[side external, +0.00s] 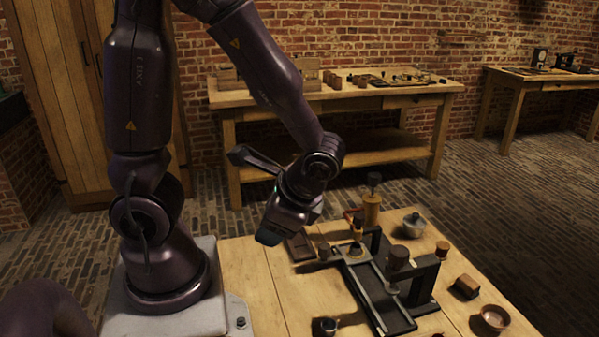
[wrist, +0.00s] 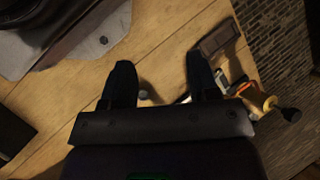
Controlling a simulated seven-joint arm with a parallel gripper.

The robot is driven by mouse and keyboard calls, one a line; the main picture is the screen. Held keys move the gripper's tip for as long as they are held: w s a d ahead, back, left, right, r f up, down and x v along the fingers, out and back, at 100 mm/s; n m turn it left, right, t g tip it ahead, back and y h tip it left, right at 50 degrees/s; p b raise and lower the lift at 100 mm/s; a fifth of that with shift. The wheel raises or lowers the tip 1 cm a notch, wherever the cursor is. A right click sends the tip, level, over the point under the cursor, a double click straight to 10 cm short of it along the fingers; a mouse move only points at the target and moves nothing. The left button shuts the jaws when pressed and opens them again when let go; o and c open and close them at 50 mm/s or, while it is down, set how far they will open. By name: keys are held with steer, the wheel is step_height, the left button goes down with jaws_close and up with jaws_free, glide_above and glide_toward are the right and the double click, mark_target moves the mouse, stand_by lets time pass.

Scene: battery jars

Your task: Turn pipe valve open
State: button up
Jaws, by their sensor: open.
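My gripper (side external: 268,237) hangs above the left part of the bench, left of the dark metal frame (side external: 421,285). In the wrist view my gripper (wrist: 162,78) has its two dark fingers well apart, with no object held between them. I cannot tell for sure which part is the pipe valve. An orange-red piece (side external: 353,214) stands by a tall brass vessel (side external: 371,210) with a dark knob on top, behind the frame. In the wrist view an orange-red piece (wrist: 242,88) and a yellow ring (wrist: 269,103) show right of the fingers, partly hidden by my gripper.
A flat brown block (side external: 300,246) lies close to my gripper. A brown jar (side external: 399,258) stands at the frame. A lidded pot (side external: 414,226), a brown block (side external: 466,287) and a bowl (side external: 492,320) are to the right. A small dark cup (side external: 326,326) is in front. The bench's left front is mostly clear.

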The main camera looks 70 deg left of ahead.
steer(key=w+d+r+n+t+h, duration=0.1)
steer(key=d+r+n+t+h, duration=0.1)
steer(key=r, duration=0.3)
steer(key=w+d+r+n+t+h, duration=0.2)
steer(key=d+r+t+h, duration=0.1)
steer(key=r+t, duration=0.2)
steer(key=shift+r, duration=0.45)
